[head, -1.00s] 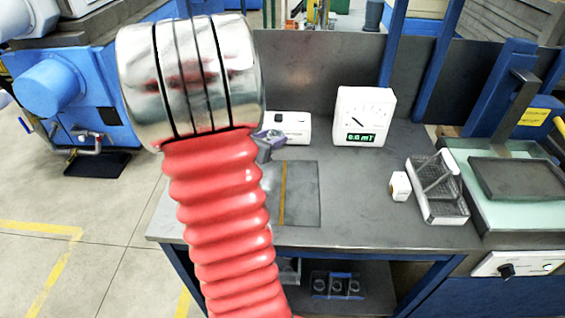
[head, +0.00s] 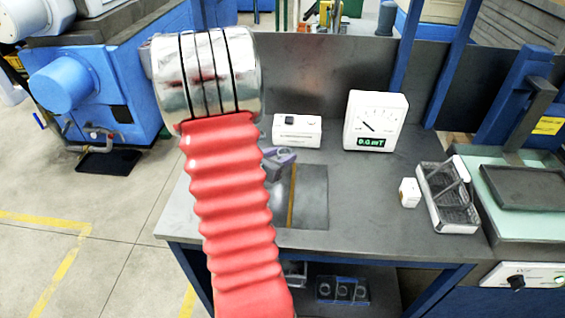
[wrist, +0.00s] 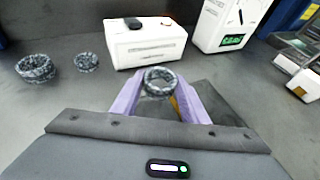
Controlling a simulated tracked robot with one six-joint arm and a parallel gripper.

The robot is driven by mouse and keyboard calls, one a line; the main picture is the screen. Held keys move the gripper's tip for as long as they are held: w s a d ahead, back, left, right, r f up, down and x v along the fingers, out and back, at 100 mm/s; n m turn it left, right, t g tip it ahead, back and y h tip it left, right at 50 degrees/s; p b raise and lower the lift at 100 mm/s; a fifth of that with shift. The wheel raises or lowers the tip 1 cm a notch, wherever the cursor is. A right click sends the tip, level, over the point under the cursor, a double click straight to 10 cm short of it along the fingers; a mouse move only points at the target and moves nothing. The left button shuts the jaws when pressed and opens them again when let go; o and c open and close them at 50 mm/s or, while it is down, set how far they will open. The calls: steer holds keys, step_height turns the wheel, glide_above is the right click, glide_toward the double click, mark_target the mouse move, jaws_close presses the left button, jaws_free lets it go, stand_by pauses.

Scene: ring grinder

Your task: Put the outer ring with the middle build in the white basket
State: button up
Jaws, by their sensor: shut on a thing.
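My gripper (wrist: 160,90) has purple fingers and is shut on a dark grey speckled ring (wrist: 160,80). In the head view my gripper (head: 281,158) shows beside the red arm sleeve, above the bench; the ring cannot be made out there. In the wrist view, a taller ring (wrist: 36,68) and a smaller, lower ring (wrist: 87,62) stand on the bench at left. The basket (head: 450,197), pale wire with a handle, stands on the bench at right, well apart from my gripper. It partly shows at the wrist view's right edge (wrist: 297,47).
A white box (head: 297,130) and a white meter (head: 375,120) stand at the back of the bench (head: 370,210). A small white block (head: 409,192) sits just left of the basket. A grinder (head: 530,185) is at far right. The bench front is clear.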

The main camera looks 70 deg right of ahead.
steer(key=shift+f, duration=1.8)
steer(key=shift+f, duration=0.2)
steer(key=o, duration=1.2)
steer(key=shift+s+a+f, duration=0.1)
steer(key=shift+o, duration=0.2)
steer(key=shift+a+r, duration=0.15)
steer(key=shift+r, duration=0.15)
steer(key=v, duration=1.1)
steer(key=shift+w+a+r, duration=0.15)
steer(key=shift+w+a, duration=0.05)
steer(key=shift+w, duration=0.05)
